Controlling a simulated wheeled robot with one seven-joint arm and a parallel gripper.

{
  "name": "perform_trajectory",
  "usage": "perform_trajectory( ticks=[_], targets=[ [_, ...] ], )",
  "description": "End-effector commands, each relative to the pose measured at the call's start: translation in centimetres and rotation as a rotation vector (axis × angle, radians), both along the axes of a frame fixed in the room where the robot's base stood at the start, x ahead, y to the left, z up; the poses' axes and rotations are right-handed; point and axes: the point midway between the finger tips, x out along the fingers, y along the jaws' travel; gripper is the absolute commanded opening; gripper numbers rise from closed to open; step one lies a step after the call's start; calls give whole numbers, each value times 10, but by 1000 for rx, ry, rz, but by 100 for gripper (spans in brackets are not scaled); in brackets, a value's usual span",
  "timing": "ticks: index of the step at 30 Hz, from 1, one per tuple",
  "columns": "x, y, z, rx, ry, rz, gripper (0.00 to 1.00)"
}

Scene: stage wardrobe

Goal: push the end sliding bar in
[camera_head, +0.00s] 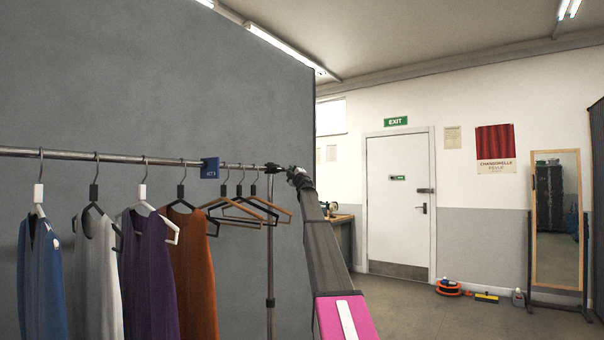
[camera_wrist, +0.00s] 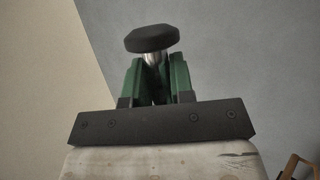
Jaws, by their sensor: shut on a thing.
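The end sliding bar (camera_wrist: 154,59) shows in the wrist view as a short chrome length with a black end cap (camera_wrist: 152,38). My gripper (camera_wrist: 158,70) is shut on this bar, its green fingers on either side just below the cap. In the head view my gripper (camera_head: 292,173) is at the right end of the clothes rail (camera_head: 120,157), by the top of the upright post (camera_head: 270,250). My gripper and arm hide most of the bar there, and how far it sticks out cannot be told.
Garments on hangers, including an orange one (camera_head: 193,270) and a purple one (camera_head: 148,275), hang from the rail's left part. Several empty hangers (camera_head: 238,205) hang near the post, right of a blue tag (camera_head: 210,168). A grey partition (camera_head: 180,80) stands behind.

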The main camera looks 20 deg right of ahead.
Motion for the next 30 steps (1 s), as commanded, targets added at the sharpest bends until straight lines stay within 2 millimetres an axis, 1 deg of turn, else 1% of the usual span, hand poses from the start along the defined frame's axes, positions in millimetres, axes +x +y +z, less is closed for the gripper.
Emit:
perform_trajectory(
  ticks=[1,3,6,9,22,23,24,25,30],
  targets=[
    [-10,10,-2,0,0,1,0],
    [-17,19,-2,-1,-1,0,0],
    [-24,29,-1,-1,-1,0,0],
    [-28,35,-1,-2,0,1,0],
    [-29,38,-1,-2,0,1,0],
    [-29,38,-1,-2,0,1,32],
    [-29,37,-1,-2,0,1,45],
    [-29,37,-1,-1,-1,0,47],
    [-29,37,0,-1,0,-1,47]
  ],
)
